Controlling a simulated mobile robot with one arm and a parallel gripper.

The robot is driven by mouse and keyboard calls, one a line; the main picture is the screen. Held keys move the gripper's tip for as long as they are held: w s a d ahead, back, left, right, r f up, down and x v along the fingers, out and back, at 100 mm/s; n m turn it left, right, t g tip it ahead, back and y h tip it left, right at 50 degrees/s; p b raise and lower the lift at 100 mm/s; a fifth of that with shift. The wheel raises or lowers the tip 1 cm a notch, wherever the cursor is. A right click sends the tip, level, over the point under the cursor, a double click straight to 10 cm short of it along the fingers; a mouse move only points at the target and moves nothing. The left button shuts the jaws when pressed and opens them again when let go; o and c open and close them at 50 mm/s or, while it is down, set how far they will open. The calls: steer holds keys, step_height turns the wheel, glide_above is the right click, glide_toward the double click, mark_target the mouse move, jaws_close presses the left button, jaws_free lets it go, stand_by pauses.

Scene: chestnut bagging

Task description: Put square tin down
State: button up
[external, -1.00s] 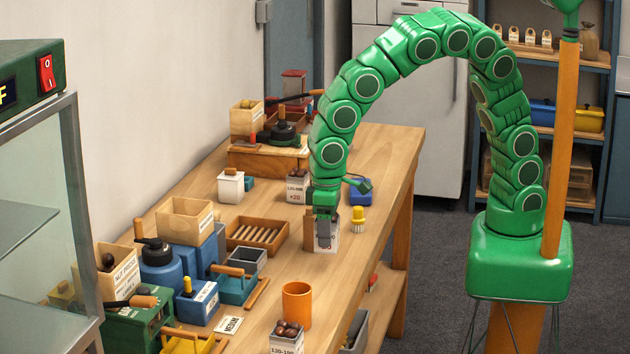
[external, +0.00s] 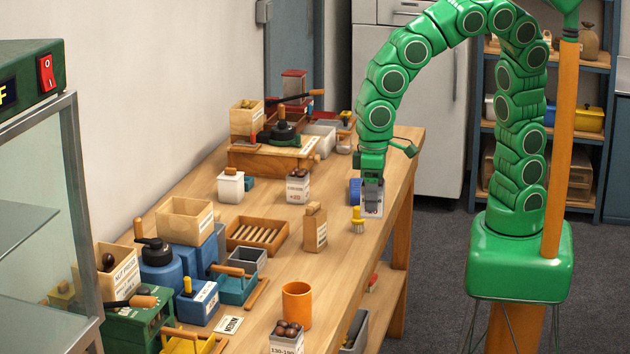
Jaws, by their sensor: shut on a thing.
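The square tin (external: 374,212) is a small pale box with a dark marking, near the right edge of the wooden table. My gripper (external: 372,197) points down and is shut on it, and its fingers hide much of the tin. The tin is close to the tabletop; I cannot tell whether its base touches. A blue object (external: 354,191) stands just left of the gripper, partly hidden.
A tan block-like container (external: 315,230) and a labelled tin of chestnuts (external: 298,187) stand to the left. An orange cup (external: 297,305) and another chestnut tin (external: 287,340) are nearer. The table (external: 345,262) has bare wood in front of the brush.

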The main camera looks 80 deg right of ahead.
steer(key=shift+s+d+r, duration=0.2)
steer(key=shift+s+d, duration=0.1)
steer(key=shift+s, duration=0.05)
steer(key=w+d+m, duration=0.1)
steer(key=w+d, duration=0.5)
steer(key=d, duration=0.4)
steer(key=w+d, duration=0.6)
steer(key=d, duration=0.4)
steer(key=w+f, duration=0.2)
steer(key=w, duration=0.2)
steer(key=w+a+f, duration=0.1)
steer(key=w+f, duration=0.2)
steer(key=w, duration=0.1)
steer(key=w+f, duration=0.3)
steer(key=w, duration=0.1)
steer(key=shift+w+a+f, duration=0.2)
steer(key=shift+a, duration=0.05)
steer(key=shift+w+f, duration=0.45)
steer(key=shift+f, duration=1.7)
steer(key=shift+f, duration=0.15)
steer(key=o, duration=1.1)
